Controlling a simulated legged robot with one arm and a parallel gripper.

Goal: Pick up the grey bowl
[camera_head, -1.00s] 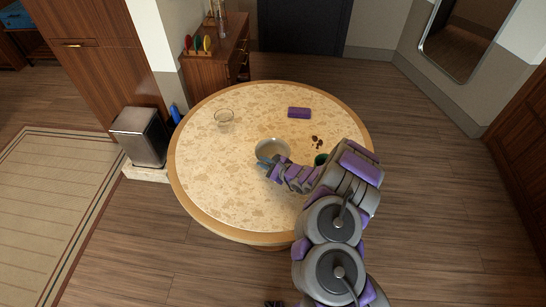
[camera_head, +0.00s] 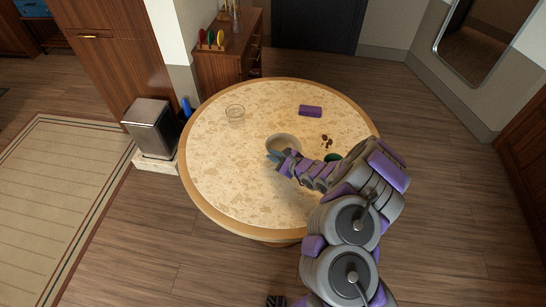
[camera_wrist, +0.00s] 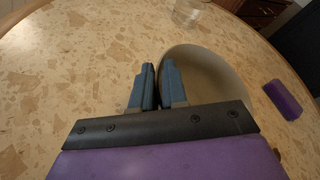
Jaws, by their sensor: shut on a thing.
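The grey bowl (camera_head: 284,142) is near the middle of the round table, and its pale inside faces up. In the wrist view the bowl (camera_wrist: 205,75) fills the area right of centre. My gripper (camera_head: 276,156) is at the bowl's near left side. In the wrist view my gripper (camera_wrist: 156,78) has its two blue fingers close together, with the bowl's rim pinched between them. One finger is outside the bowl and one is over its inside. Whether the bowl's base touches the table cannot be told.
The table's left side is clear. A metal bin (camera_head: 152,128) stands on the left.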

